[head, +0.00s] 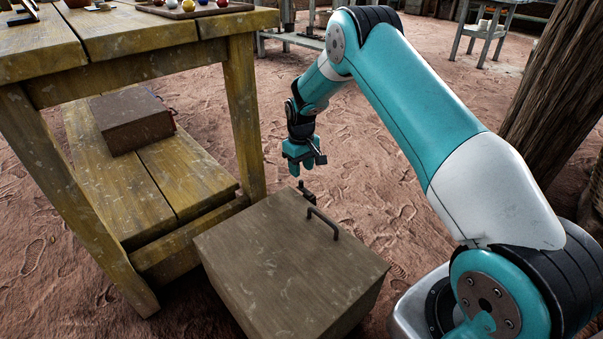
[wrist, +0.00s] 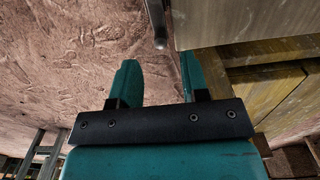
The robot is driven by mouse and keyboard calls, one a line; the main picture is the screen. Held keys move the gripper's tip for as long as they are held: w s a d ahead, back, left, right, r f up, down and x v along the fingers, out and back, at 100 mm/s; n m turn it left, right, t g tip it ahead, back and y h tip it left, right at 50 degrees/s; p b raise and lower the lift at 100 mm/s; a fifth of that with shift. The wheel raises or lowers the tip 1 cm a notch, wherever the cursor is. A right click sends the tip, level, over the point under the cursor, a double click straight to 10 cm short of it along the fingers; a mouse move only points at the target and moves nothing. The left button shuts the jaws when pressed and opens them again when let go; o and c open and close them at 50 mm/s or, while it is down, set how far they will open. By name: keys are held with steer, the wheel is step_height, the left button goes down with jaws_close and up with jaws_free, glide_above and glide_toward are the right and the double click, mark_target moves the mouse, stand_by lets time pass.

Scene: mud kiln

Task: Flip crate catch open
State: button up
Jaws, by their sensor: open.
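The crate (head: 285,265) is a grey-brown wooden box with a closed flat lid, standing on the ground beside the table. A small dark catch (head: 306,193) stands up at the crate's far edge. My teal gripper (head: 301,169) hangs just above and beyond that edge, apart from the catch. In the wrist view my gripper (wrist: 160,76) is open and empty. A dark lever, which looks like the catch (wrist: 157,24), lies ahead between the fingers' lines, next to the crate's side (wrist: 240,22).
A worn yellow wooden table (head: 150,70) stands left of the crate, its leg close to the crate's far left corner. A brown box (head: 132,120) rests on its lower shelf. A thick wooden post (head: 555,100) stands at the right. Bare reddish ground (head: 375,185) lies beyond the crate.

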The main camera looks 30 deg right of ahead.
mark_target(301, 181)
step_height(301, 181, up, 12)
steer(key=p, duration=0.4)
steer(key=shift+r, duration=0.15)
steer(key=s+a+r+n+y, duration=0.2)
steer(key=s+a+r+n, duration=0.1)
steer(key=s+a+r, duration=1.15)
steer(key=s+a+r+n+y, duration=0.1)
steer(key=s+a+r, duration=0.15)
steer(key=s, duration=0.85)
steer(key=s+a+r+n+y, duration=0.15)
steer(key=s+a, duration=0.25)
steer(key=s, duration=0.7)
step_height(301, 181, up, 39)
steer(key=s+p, duration=0.1)
steer(key=p, duration=3.7)
steer(key=shift+s+a, duration=0.15)
steer(key=shift+f+m, duration=0.1)
steer(key=shift+m, duration=0.15)
steer(key=shift+c, duration=0.3)
